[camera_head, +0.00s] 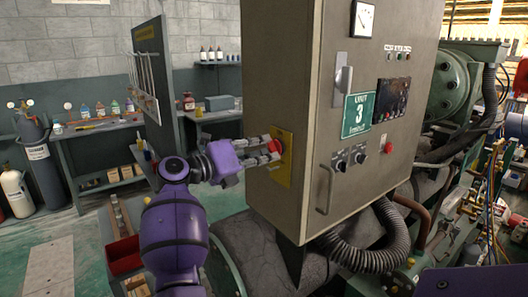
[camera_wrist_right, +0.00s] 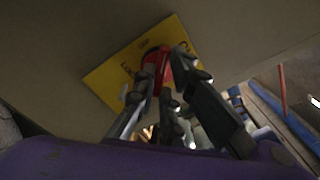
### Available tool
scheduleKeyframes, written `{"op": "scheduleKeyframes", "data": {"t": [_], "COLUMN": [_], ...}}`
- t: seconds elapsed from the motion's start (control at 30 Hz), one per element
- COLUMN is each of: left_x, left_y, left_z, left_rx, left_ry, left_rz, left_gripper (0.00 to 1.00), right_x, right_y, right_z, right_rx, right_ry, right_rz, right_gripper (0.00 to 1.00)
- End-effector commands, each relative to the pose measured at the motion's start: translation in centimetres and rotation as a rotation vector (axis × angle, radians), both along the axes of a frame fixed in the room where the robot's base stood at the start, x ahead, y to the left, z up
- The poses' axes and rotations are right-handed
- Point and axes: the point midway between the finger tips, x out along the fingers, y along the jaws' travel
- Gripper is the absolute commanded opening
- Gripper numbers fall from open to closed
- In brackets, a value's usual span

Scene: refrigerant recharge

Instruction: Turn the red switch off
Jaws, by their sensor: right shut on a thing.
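The red switch (camera_head: 276,147) sits on a yellow plate (camera_head: 285,170) on the left side of the grey control cabinet. In the right wrist view the red switch (camera_wrist_right: 157,62) shows at the middle of the yellow plate (camera_wrist_right: 107,83), partly hidden by the fingers. My right gripper (camera_head: 271,151) reaches in from the left and is shut on the red switch. In the right wrist view its fingertips (camera_wrist_right: 161,74) lie on either side of the switch. My left gripper is not in view.
The cabinet (camera_head: 300,60) has a front handle, a gauge, knobs and a green "Unit 3" sign (camera_head: 358,115). A thick black hose (camera_head: 375,255) runs below it. Workbenches (camera_head: 100,125) with bottles and gas cylinders (camera_head: 38,155) stand behind at left.

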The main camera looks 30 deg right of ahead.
Motion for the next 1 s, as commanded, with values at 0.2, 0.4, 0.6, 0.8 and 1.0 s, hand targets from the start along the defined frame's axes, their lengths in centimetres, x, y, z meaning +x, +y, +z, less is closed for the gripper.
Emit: {"op": "scheduleKeyframes", "data": {"t": [0.2, 0.4, 0.6, 0.8, 1.0], "left_x": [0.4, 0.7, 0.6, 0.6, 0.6], "left_y": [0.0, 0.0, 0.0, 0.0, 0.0], "left_z": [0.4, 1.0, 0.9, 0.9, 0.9], "left_rx": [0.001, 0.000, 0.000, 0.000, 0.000], "left_ry": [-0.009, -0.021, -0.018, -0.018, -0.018], "left_rz": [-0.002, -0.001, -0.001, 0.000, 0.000], "left_gripper": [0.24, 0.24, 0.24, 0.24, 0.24], "right_x": [0.0, 0.0, 0.0, 0.1, 0.1], "right_y": [0.1, 0.1, 0.1, 0.1, 0.1], "right_z": [-0.2, -0.3, -0.4, -0.4, -0.4], "right_rx": [0.002, -0.008, -0.025, -0.026, -0.032], "right_ry": [0.039, 0.178, 0.383, 0.398, 0.469], "right_rz": [0.001, 0.001, 0.002, 0.002, 0.004], "right_gripper": [0.00, 0.00, 0.00, 0.00, 0.00]}}
